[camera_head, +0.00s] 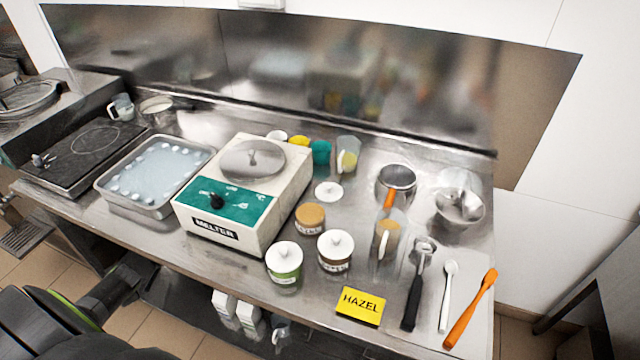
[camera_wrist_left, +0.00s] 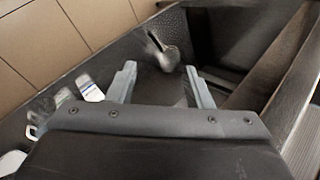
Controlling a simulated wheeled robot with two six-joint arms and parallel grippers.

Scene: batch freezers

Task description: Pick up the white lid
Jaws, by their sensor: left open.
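A loose white lid (camera_head: 328,192) with a small knob lies on the steel counter behind an open brown jar (camera_head: 310,217). Two more white lids sit on jars: one on a green-labelled jar (camera_head: 284,252) and one on a brown jar (camera_head: 336,243). My left arm comes in at the lower left of the head view, below the counter's front edge, and its fingertips are not clear there. In the left wrist view my left gripper (camera_wrist_left: 162,82) is open and empty, well away from the lids. My right gripper is not in view.
The melter (camera_head: 225,215) stands left of the jars, beside a steel tray (camera_head: 150,202). A clear pitcher (camera_head: 388,240), a yellow HAZEL sign (camera_head: 360,306), a scoop, a white spoon and an orange spatula (camera_head: 472,305) crowd the right. White containers (camera_head: 236,310) stand below the counter.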

